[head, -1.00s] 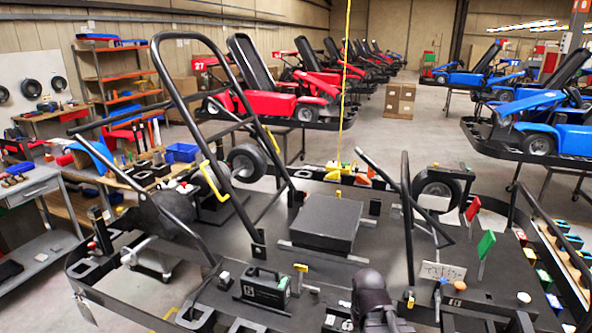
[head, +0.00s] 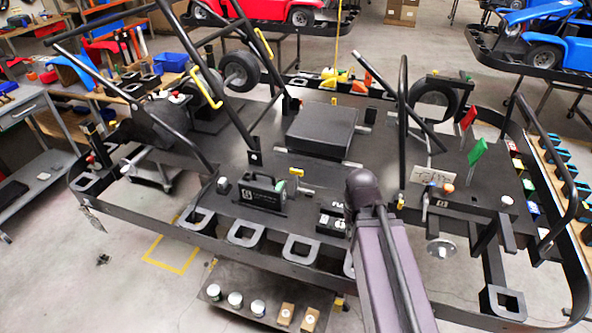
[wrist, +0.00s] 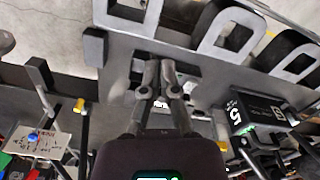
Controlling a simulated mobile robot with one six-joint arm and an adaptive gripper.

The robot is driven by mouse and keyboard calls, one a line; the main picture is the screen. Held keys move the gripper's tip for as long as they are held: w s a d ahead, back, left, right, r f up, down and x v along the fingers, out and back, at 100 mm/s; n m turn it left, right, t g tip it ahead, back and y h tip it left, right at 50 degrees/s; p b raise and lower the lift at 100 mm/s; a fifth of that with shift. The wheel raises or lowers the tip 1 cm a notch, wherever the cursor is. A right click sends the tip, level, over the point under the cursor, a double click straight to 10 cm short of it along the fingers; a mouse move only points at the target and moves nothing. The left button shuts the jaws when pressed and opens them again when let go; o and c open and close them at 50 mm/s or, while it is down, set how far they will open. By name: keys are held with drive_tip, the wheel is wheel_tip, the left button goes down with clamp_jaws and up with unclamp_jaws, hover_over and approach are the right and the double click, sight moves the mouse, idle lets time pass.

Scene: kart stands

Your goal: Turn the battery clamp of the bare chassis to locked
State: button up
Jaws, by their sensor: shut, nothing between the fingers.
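The bare chassis (head: 225,150) is a wide black frame with open loops along its near edge. A black box with a white label (head: 262,197), which looks like the battery, sits on it left of my arm. It also shows at the right in the wrist view (wrist: 252,112). A small yellow-topped lever (head: 296,172) stands just behind the box; I cannot tell for sure that it is the clamp, or its setting. My gripper (wrist: 159,88) is shut and empty, pointing at the chassis near its edge, apart from the box. My arm hides it in the head view.
Black tubes rise from the chassis, including one right of my arm (head: 403,120). A flat black box (head: 320,132) lies mid-chassis. Green (head: 477,150) and red (head: 468,118) flags stand at right. A low shelf (head: 262,318) with white cups is below the near edge.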

drive_tip(key=o, duration=0.3)
drive_tip(key=shift+w, duration=0.1)
drive_tip(key=o, duration=0.4)
drive_tip(key=shift+w+a+r, duration=0.1)
drive_tip(key=shift+w+r, duration=0.05)
drive_tip(key=shift+w, duration=0.15)
drive_tip(key=shift+c, duration=0.2)
drive_tip(key=o, duration=0.6)
drive_tip(key=w, duration=0.1)
drive_tip(key=w+r+p, duration=0.1)
drive_tip(key=w+a, duration=0.1)
drive_tip(key=shift+w+r+p, duration=0.15)
drive_tip(key=shift+w+p, duration=0.1)
drive_tip(key=shift+p, duration=0.05)
wheel_tip(320, 180, up, 8)
drive_tip(key=r+m+p, duration=0.1)
drive_tip(key=m+p, duration=0.3)
drive_tip(key=p, duration=0.5)
hover_over(297, 170)
drive_tip(key=shift+w+a+f, duration=0.1)
drive_tip(key=shift+f, duration=0.15)
drive_tip(key=shift+f+b, duration=0.2)
drive_tip(key=shift+b, duration=0.25)
wheel_tip(297, 170, down, 13)
drive_tip(key=b, duration=1.3)
drive_tip(key=shift+f, duration=0.2)
